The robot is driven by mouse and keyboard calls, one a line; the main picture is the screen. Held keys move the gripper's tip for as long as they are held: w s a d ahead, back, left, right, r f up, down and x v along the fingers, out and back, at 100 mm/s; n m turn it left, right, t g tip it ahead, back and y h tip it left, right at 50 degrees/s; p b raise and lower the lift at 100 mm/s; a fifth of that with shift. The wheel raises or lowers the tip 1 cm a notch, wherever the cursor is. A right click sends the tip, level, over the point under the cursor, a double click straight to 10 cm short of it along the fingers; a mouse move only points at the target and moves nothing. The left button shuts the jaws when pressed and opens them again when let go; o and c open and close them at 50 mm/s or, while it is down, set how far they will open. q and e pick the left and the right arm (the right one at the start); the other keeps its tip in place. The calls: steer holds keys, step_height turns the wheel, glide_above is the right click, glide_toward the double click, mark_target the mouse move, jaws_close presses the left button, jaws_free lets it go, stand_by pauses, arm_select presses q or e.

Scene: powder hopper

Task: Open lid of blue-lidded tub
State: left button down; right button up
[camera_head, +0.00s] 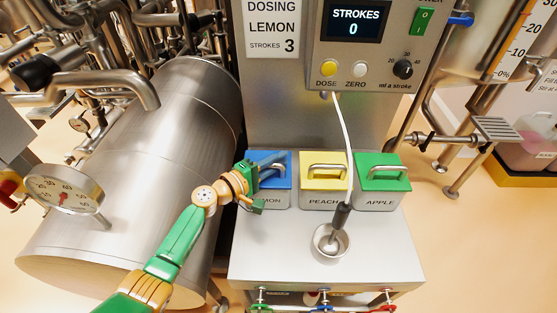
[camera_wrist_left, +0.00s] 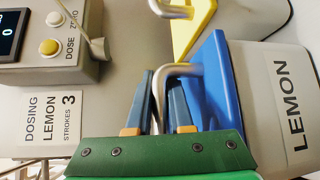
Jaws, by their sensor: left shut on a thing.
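The blue-lidded tub (camera_head: 278,200) stands at the left end of a row of tubs on the steel bench. Its blue lid (camera_head: 282,180) lies on the tub, and I see no clear gap under it. My left gripper (camera_head: 270,160) reaches over the lid from the left and partly hides it and the LEMON label. In the left wrist view, my left gripper (camera_wrist_left: 164,85) is shut on the lid's metal handle (camera_wrist_left: 160,90), which passes between the fingers. The blue lid (camera_wrist_left: 215,80) and the LEMON face of the tub (camera_wrist_left: 275,90) lie right beside it. My right gripper is not in view.
The yellow-lidded PEACH tub (camera_head: 323,198) and green-lidded APPLE tub (camera_head: 383,198) stand to the right. A steel cup (camera_head: 330,243) with a tube above it is in front. The dosing panel (camera_head: 362,50) rises behind. A steel cylinder (camera_head: 150,160) is on the left.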

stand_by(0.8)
arm_select(q)
steer(key=shift+w+r+p, duration=0.15)
steer(key=shift+r+p, duration=0.25)
steer(key=shift+p, duration=0.25)
steer(key=p, duration=0.1)
steer(key=r+n+g+y+p, duration=0.1)
steer(key=p, duration=0.1)
steer(key=shift+w+r, duration=0.25)
steer(key=shift+w, duration=0.15)
steer(key=shift+w+r+n+g+p, duration=0.2)
steer(key=shift+w+n+g+p, duration=0.25)
steer(key=shift+n+g, duration=0.15)
steer(key=shift+w+r+n+g+y+b, duration=0.1)
steer(key=shift+w+n+g+y+b, duration=0.2)
steer(key=shift+w+g, duration=0.15)
steer(key=shift+w+r+n+g+b, duration=0.15)
steer(key=shift+w+n+g+b, duration=0.35)
steer(key=shift+b, duration=0.5)
steer(key=shift+r+g+b, duration=0.25)
steer(key=shift+g+b, duration=0.1)
steer(key=shift+b, duration=0.05)
